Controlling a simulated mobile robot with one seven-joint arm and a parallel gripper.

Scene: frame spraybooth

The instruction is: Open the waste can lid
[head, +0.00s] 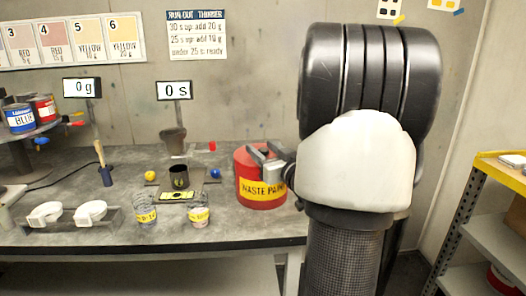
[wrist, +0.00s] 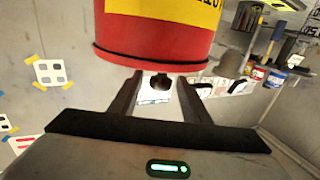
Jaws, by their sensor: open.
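The red waste can (head: 262,192), with a yellow "WASTE PAINT" label, stands upright on the bench toward its right end. My gripper (head: 260,154) is open at the can's top and hides part of the lid. In the wrist view the can (wrist: 150,38) appears upside down at the top. A dark knob (wrist: 160,81) at the lid's side of the can shows between the two open fingers of my gripper (wrist: 158,88). The lid appears to be on the can. I cannot tell whether the fingers touch the knob.
A dark cup (head: 179,177), a blue ball (head: 215,173) and two jars, one here (head: 199,215), stand left of the can. A timer display (head: 174,91) rises behind. A shelf unit (head: 490,210) is at the right. The wall is close behind the bench.

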